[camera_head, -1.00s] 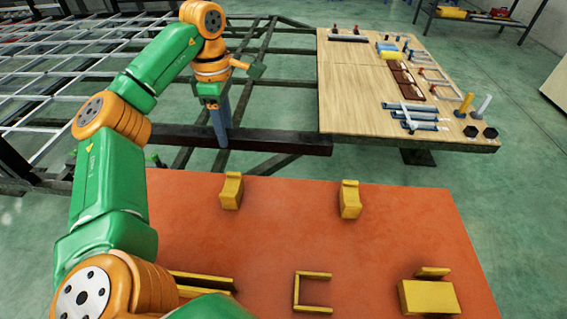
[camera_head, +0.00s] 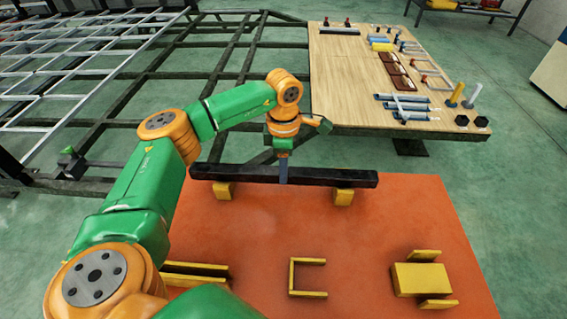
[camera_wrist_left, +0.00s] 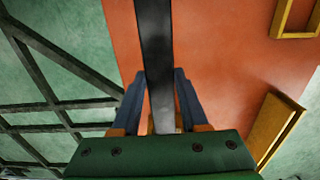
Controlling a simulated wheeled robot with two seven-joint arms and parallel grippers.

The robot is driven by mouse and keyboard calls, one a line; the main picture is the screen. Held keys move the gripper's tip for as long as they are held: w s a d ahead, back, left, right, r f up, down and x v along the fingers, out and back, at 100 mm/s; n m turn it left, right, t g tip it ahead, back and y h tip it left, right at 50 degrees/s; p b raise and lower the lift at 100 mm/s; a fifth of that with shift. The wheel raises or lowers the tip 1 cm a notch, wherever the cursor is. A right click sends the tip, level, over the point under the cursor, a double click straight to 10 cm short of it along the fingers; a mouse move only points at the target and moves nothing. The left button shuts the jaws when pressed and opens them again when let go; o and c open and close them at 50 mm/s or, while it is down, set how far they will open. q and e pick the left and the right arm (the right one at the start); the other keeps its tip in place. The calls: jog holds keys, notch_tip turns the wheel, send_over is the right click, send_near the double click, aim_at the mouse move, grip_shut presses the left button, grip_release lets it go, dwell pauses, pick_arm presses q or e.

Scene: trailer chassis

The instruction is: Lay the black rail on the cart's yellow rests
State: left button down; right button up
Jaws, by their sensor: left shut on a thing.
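The black rail (camera_head: 335,178) lies crosswise at the back of the orange cart (camera_head: 240,235). My left gripper (camera_head: 283,178) is shut on it near its middle, from above. The rail is over the two yellow rests, the left rest (camera_head: 224,191) and the right rest (camera_head: 343,197), and hides their tops. I cannot tell whether it touches them. In the left wrist view the rail (camera_wrist_left: 154,45) runs between the two blue fingers of my left gripper (camera_wrist_left: 160,100), with the orange cart top beside it. My right gripper is not in view.
Yellow brackets (camera_head: 308,293) and a yellow block (camera_head: 422,279) are on the cart's near part. A wooden table (camera_head: 345,85) with several tools and parts stands behind at right. The dark chassis frame (camera_head: 105,125) fills the back left.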

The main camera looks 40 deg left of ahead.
pick_arm(q)
jog(key=shift+c, duration=2.2)
grip_release()
jog(key=shift+s, duration=0.1)
notch_tip(320, 180, up, 12)
jog(key=shift+b, duration=0.4)
